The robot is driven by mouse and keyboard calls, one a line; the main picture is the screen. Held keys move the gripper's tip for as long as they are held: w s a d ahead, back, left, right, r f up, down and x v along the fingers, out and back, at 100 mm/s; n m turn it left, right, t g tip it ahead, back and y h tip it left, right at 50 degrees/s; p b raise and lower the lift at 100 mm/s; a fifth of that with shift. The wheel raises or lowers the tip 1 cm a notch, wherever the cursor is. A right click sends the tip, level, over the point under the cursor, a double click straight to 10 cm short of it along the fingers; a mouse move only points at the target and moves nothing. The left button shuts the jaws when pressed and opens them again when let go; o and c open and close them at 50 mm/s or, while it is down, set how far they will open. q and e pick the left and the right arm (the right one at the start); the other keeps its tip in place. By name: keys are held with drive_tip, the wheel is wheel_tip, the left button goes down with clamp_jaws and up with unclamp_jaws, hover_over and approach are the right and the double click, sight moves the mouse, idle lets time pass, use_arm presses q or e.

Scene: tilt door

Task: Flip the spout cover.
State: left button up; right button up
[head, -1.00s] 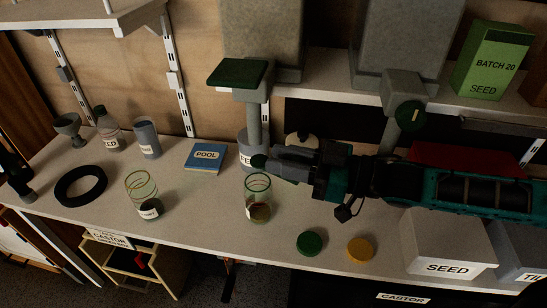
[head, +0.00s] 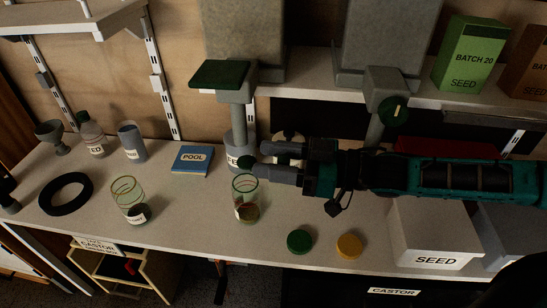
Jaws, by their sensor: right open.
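A flat dark green spout cover (head: 219,74) sits raised at the front of the left grey hopper's spout (head: 239,92). The spout's pipe (head: 250,125) runs down to a grey container (head: 239,155) on the bench. A round green piece with a pale mark (head: 393,110) is on the right spout. My right gripper (head: 264,160) reaches in from the right, open with its fingers apart. It is below the left spout, near the grey container and above a glass jar (head: 245,200). Nothing shows between its fingers. My left gripper is out of view.
A second glass jar (head: 128,199), black ring (head: 66,194), blue POOL book (head: 193,160), and green (head: 300,241) and yellow (head: 349,246) lids lie on the bench. A SEED bin (head: 428,235) stands front right. The shelf edge (head: 318,84) runs above my right arm.

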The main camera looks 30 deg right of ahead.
drive_tip(key=shift+s+d, duration=0.1)
drive_tip(key=shift+s+d, duration=0.4)
drive_tip(key=shift+d, duration=0.1)
drive_tip(key=p+v, duration=0.2)
drive_tip(key=v, duration=0.9)
drive_tip(key=shift+d, duration=0.2)
drive_tip(key=shift+s, duration=0.1)
drive_tip(key=shift+a, duration=0.1)
